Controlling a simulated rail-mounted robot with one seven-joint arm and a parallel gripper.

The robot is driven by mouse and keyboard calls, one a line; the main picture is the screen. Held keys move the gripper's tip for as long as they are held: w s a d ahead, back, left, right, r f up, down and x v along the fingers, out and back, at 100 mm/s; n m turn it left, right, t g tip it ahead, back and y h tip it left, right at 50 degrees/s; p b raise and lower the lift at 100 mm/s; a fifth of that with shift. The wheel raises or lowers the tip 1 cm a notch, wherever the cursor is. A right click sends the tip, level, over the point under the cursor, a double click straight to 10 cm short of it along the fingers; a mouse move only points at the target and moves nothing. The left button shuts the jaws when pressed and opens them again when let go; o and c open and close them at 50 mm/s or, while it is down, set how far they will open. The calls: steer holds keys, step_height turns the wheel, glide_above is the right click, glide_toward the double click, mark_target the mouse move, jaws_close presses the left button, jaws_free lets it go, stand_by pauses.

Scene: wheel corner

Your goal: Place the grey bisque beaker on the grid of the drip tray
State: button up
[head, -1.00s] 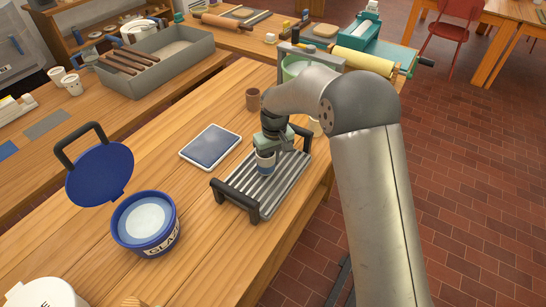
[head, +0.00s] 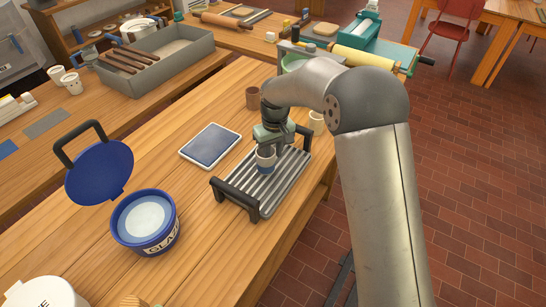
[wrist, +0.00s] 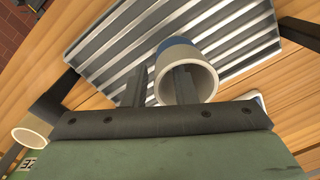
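The pale grey beaker (head: 265,160), with a blue lower part, stands upright on the ribbed grid of the drip tray (head: 285,180), between the tray's dark end handles. In the wrist view the beaker (wrist: 205,66) has its open mouth towards me, against the metal ribs. My gripper (head: 268,147) is just above the beaker. In the wrist view its fingers (wrist: 160,87) are apart: one lies over or inside the mouth, the other outside the wall on the left. A gap shows between fingers and wall. The finger tips are partly hidden.
A blue-grey flat tile (head: 210,145) lies left of the tray. A brown cup (head: 253,97) and a cream cup (head: 316,122) stand behind. An open glaze bucket (head: 146,222) is at front left, its blue lid (head: 100,172) tilted behind it. Bare tabletop lies between.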

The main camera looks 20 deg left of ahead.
step_height(320, 180, up, 9)
steer(key=s+d+r+m, duration=0.2)
steer(key=s+d+r, duration=0.15)
steer(key=d, duration=0.55)
steer(key=s+d+r+m, duration=0.2)
steer(key=s+d, duration=0.3)
steer(key=d, duration=0.4)
steer(key=s+d+f+m, duration=0.2)
steer(key=s+d, duration=0.4)
steer(key=s, duration=0.3)
steer(key=s+d+f+m, duration=0.2)
steer(key=s+d, duration=0.4)
steer(key=s, duration=0.4)
steer(key=shift+s+d+t+b, duration=0.15)
steer(key=shift+d+t+b, duration=0.15)
steer(key=shift+d+b, duration=0.1)
